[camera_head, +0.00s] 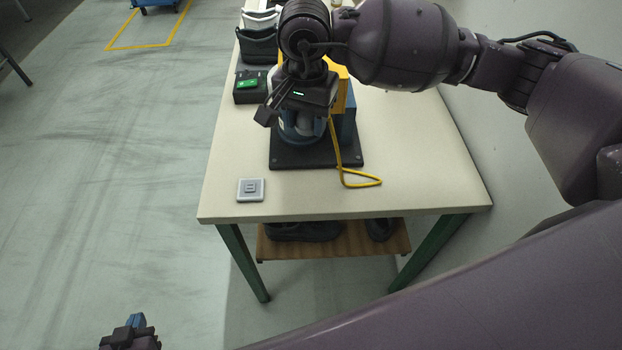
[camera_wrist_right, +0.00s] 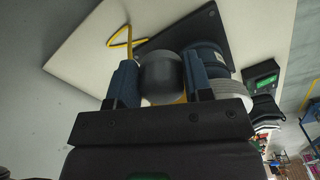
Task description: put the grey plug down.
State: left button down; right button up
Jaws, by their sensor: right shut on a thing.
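The grey plug (camera_wrist_right: 161,76), a dark rounded piece, is between the two blue-padded fingers of my right gripper (camera_wrist_right: 162,85) in the right wrist view. The gripper is shut on it. In the head view my right gripper (camera_head: 288,116) is over the machine on the table, and the plug is mostly hidden there. My left gripper (camera_head: 130,332) is at the bottom left, low and away from the table; whether its fingers are apart is not clear.
A blue and yellow machine on a dark base plate (camera_head: 288,158) stands on the pale table (camera_head: 420,170). A yellow cable (camera_head: 345,175) loops beside it. A small grey square pad (camera_head: 251,189) lies near the front left edge. A black box with a green display (camera_head: 247,86) stands behind.

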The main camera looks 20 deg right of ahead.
aim_at(307, 192)
notch_tip(307, 192, down, 19)
jog(key=shift+f+p, duration=0.15)
jog(key=shift+p, duration=0.35)
jog(key=shift+f, duration=0.2)
jog(key=o, duration=1.3)
jog(key=shift+r, duration=0.15)
notch_tip(307, 192, up, 12)
jog(key=b, duration=0.1)
jog(key=shift+s, duration=0.1)
